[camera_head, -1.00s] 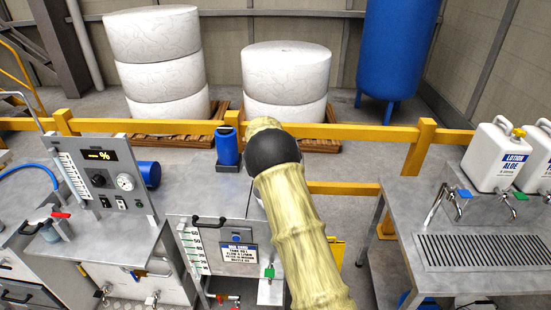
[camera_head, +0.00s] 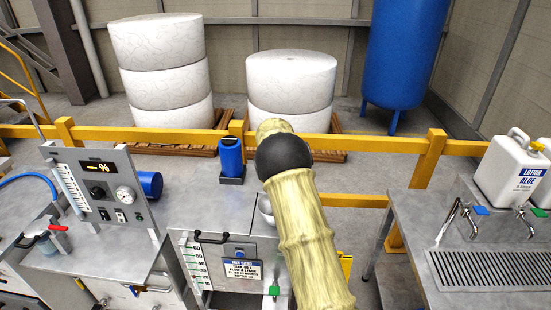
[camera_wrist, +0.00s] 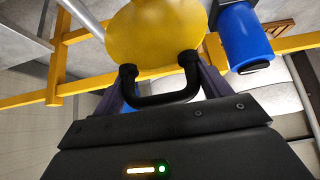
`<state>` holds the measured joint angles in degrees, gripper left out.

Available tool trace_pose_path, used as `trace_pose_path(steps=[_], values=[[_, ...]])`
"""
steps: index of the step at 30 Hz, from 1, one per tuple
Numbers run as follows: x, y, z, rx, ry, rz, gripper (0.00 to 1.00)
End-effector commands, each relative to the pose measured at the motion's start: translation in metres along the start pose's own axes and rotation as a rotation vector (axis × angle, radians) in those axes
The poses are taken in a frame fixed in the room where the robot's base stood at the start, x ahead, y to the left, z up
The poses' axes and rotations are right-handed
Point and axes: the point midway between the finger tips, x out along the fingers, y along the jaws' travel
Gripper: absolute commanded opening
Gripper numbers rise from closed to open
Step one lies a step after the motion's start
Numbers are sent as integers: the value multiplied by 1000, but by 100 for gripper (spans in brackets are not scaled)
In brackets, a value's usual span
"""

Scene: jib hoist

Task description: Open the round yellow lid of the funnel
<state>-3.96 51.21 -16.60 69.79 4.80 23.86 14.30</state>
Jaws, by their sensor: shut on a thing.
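The round yellow lid (camera_wrist: 155,35) fills the top middle of the wrist view. Its black U-shaped handle (camera_wrist: 160,99) lies between the fingers of my gripper (camera_wrist: 161,88), which is shut on it. The lid looks tilted toward the wrist camera; I cannot tell how far it stands from the funnel. In the head view my arm hides the lid and gripper. A small piece of a silvery rounded rim (camera_head: 264,204), perhaps the funnel, shows beside my arm.
A blue canister (camera_head: 231,157) stands on the bench behind, left of my arm; it also shows in the wrist view (camera_wrist: 246,38). A yellow rail (camera_head: 150,135) runs behind. A control panel (camera_head: 105,190) stands left, a metal drain table (camera_head: 420,220) right.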

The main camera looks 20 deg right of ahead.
Motion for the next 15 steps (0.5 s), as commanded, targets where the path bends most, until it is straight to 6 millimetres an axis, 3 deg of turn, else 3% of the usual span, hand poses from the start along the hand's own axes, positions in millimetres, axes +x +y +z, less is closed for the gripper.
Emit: trace_pose_path(steps=[15], values=[[-2, 1, 0, 1, 1, -1, 85]])
